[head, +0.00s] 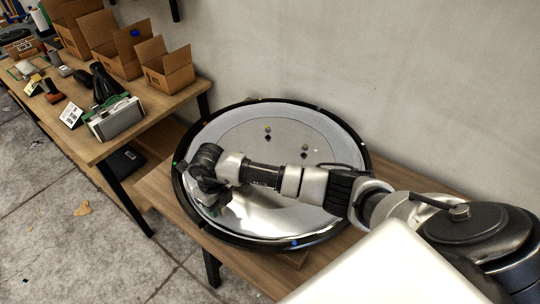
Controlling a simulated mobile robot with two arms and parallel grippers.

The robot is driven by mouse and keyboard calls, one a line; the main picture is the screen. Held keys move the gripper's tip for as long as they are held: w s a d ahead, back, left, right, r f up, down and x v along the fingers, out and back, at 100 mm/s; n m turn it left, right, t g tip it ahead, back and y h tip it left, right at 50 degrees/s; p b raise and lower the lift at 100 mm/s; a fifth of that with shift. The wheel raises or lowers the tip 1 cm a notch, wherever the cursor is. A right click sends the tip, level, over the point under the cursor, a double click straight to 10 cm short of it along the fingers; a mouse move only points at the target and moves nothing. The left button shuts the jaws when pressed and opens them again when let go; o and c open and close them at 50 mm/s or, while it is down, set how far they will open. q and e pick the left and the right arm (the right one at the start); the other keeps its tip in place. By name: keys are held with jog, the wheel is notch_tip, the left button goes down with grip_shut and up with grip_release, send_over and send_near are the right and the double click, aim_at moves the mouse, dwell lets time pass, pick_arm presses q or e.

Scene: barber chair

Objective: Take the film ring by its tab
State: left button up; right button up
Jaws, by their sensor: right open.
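A large round ring with a black rim (352,130) lies on the wooden bench, and pale, shiny film or a disc fills it. Small coloured marks sit along the rim: a green one (174,163) at the left and a blue one (294,243) at the front. I cannot tell which, if any, is the tab. My right arm reaches in from the right across the ring. My right gripper (207,203) is open at the ring's left side, close to the rim; its wrist hides much of it, and contact cannot be made out. My left gripper is out of view.
Several small dark and yellowish bits (268,137) lie on the disc. A wooden table (172,98) at the left holds open cardboard boxes (168,66), a grey-green case (117,119) and small tools. A wall stands behind the bench. The tiled floor in front is mostly clear.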

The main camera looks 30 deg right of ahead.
jog(key=shift+f, duration=0.6)
grip_shut()
